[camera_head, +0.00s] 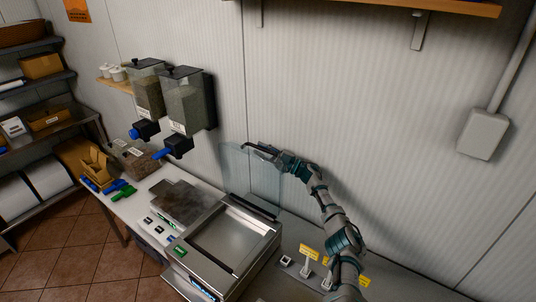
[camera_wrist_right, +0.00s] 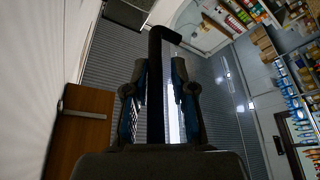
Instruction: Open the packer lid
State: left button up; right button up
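The packer (camera_head: 215,250) is a silver machine with a shallow metal chamber on the counter. Its clear lid (camera_head: 240,170) stands raised, nearly upright, at the chamber's back edge near the wall. My right gripper (camera_head: 258,151) is at the lid's upper right part, with its fingers pointing left and apart. In the right wrist view my right gripper (camera_wrist_right: 157,92) has its fingers spread, with a dark upright bar between them; I cannot tell whether this bar is a finger or part of the lid. Contact with the lid is unclear. My left gripper is not in view.
Two wall dispensers (camera_head: 187,103) hang left of the packer. A dark-topped scale (camera_head: 180,203) and small green and blue items lie on the counter's left. Small label stands (camera_head: 308,256) are right of the packer, below my right arm. A wooden shelf (camera_head: 440,6) is above.

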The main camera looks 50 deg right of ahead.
jog(key=v, duration=1.2)
jog(key=shift+w+f, duration=0.15)
jog(key=shift+f, duration=0.05)
jog(key=shift+d, duration=0.15)
jog(key=s+a+p+v, duration=0.1)
jog(key=a+p+v, duration=0.1)
jog(key=v, duration=1.6)
jog(key=shift+s+a, duration=0.25)
jog(key=shift+s, duration=0.1)
dwell(0.4)
